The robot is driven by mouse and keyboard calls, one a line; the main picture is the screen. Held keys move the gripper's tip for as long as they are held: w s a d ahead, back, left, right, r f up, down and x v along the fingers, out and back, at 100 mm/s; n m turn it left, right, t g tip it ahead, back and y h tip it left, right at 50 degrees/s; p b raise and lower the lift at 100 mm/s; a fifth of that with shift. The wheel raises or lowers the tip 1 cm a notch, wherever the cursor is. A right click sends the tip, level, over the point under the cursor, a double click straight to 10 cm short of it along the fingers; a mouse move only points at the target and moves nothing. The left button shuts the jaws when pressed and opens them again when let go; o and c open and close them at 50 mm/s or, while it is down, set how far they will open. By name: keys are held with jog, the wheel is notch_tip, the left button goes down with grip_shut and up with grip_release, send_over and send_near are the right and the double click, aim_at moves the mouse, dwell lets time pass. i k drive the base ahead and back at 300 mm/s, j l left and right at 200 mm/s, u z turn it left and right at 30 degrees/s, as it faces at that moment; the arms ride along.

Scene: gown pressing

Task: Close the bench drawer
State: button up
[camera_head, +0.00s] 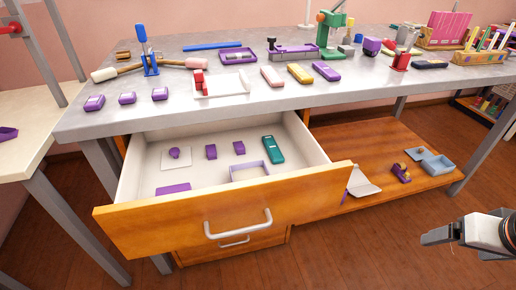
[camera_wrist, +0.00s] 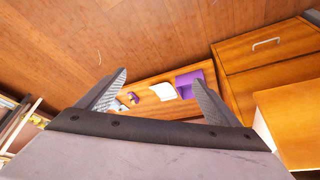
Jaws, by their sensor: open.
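The bench drawer (camera_head: 225,214) is pulled well out from under the grey workbench in the head view. Its wooden front carries a metal bar handle (camera_head: 238,226). Inside lie several small purple items, a teal device (camera_head: 273,149) and a small open tray (camera_head: 249,171). My gripper (camera_head: 424,239) is at the right edge of the head view, to the right of the drawer front and apart from it. In the wrist view my gripper (camera_wrist: 160,82) has its fingers spread, with nothing held between them. Wooden drawer fronts show at the right there, one with a handle (camera_wrist: 266,42).
A shut lower drawer (camera_head: 235,243) sits beneath the open one. The low wooden shelf (camera_head: 335,150) to its right holds a tape dispenser (camera_head: 401,172) and a blue-grey box (camera_head: 436,164). The workbench (camera_head: 130,117) carries many tools. Floor between gripper and drawer is clear.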

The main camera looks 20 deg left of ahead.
aim_at(307, 186)
jog(key=u, duration=1.55)
jog(key=k+j+z, duration=0.15)
jog(key=z, duration=0.35)
jog(key=k+z, duration=0.25)
jog(key=z, duration=0.2)
jog(key=k+z, duration=0.25)
jog(key=z, duration=0.25)
